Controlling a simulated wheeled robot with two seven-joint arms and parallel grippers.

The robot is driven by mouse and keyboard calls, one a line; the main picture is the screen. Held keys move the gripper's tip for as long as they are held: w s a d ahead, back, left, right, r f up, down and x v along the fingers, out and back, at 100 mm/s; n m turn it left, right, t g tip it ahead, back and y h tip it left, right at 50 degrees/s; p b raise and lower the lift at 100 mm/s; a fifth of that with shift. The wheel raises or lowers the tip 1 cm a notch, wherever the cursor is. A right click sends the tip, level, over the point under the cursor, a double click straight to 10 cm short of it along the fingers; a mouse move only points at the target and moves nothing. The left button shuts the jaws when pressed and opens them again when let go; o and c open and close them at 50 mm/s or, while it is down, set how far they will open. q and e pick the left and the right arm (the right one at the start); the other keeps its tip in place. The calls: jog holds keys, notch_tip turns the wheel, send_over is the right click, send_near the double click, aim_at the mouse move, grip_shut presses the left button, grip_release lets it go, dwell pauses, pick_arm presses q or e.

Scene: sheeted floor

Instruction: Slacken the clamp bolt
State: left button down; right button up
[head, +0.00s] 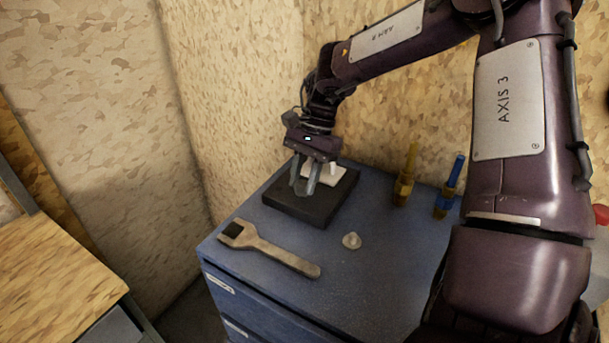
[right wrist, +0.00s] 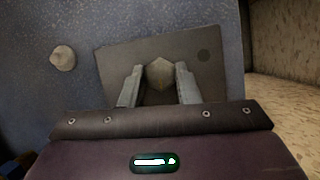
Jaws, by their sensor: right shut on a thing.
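A dark square plate (head: 318,205) lies at the back of the blue cabinet top, with pale parts on it partly hidden by my right gripper (head: 305,184). In the right wrist view the clamp bolt (right wrist: 160,73) shows a pale six-sided head. My right gripper (right wrist: 159,88) reaches down over the plate and is shut on the bolt, one finger on each side of it. The lower part of the bolt is hidden. An open-ended wrench (head: 270,248) lies on the cabinet top in front of the plate. My left gripper is not in view.
A small pale knob-like piece (head: 351,240) lies on the blue cabinet top (head: 350,280). A yellow-handled tool (head: 404,185) and a blue-handled tool (head: 449,188) stand at the back right. Patterned walls close in behind. A wooden top (head: 55,265) is at the left.

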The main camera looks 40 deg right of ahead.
jog(key=n+p, duration=0.1)
jog(key=n+g+p, duration=0.1)
jog(key=p, duration=0.1)
jog(key=shift+r+n, duration=0.3)
jog(key=shift+n, duration=0.1)
jog(key=shift+w+f+n+h+p, duration=0.1)
jog(key=shift+f+n+h+p, duration=0.2)
jog(key=shift+n+p, duration=0.6)
jog(key=shift+p, duration=0.3)
jog(key=o, duration=1)
jog(key=v, duration=0.4)
jog(key=p+v, duration=0.1)
jog(key=v, duration=0.2)
jog(key=shift+w+d+r, duration=0.1)
jog(key=shift+w+r, duration=0.15)
jog(key=shift+r, duration=0.1)
jog(key=shift+r, duration=0.1)
